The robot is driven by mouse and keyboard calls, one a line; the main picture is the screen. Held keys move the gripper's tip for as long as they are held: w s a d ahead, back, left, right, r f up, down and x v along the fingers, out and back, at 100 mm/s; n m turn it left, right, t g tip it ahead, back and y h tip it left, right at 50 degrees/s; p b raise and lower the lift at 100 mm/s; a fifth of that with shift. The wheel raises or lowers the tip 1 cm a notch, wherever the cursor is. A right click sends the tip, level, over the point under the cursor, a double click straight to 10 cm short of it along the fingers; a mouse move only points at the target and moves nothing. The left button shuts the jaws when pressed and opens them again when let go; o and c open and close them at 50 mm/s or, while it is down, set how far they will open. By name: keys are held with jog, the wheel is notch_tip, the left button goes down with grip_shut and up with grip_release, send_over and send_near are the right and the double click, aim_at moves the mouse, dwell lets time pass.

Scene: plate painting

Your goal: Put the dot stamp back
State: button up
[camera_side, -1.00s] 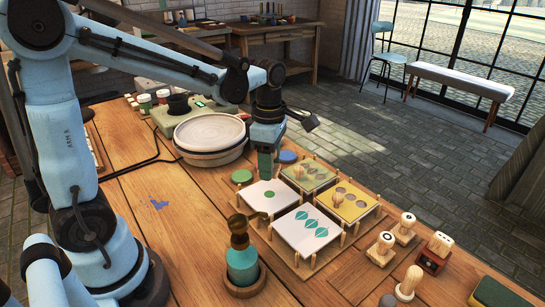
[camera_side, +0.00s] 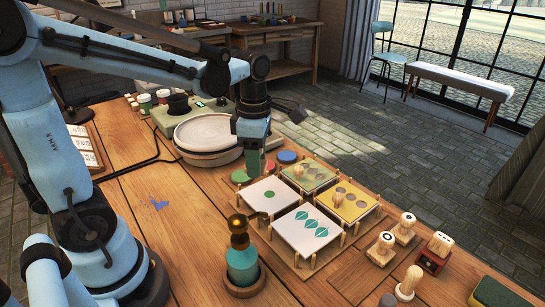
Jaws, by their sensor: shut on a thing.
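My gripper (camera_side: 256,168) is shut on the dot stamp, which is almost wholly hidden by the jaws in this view. It hangs above the table between the white round bowl and the stencil frames, beside the green pad. The near-left white tile (camera_side: 262,204) carries a single green dot (camera_side: 269,194).
Green (camera_side: 239,177), red (camera_side: 269,166) and blue (camera_side: 287,157) pads lie behind the tiles. A teal bottle (camera_side: 241,264) stands in front. A tile with teal leaf shapes (camera_side: 310,233) and stencil frames (camera_side: 352,203) stand on pegs. The table's left middle is mostly clear.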

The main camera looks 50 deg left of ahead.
jog(key=s+a+n, duration=0.2)
jog(key=s+n, duration=0.2)
jog(key=s, duration=0.4)
send_over(199, 196)
jog(key=shift+n, duration=0.3)
notch_tip(199, 196, down, 7)
jog(key=shift+f, duration=2.15)
jog(key=shift+f, duration=0.15)
jog(key=o, duration=0.9)
jog(key=shift+c, duration=0.2)
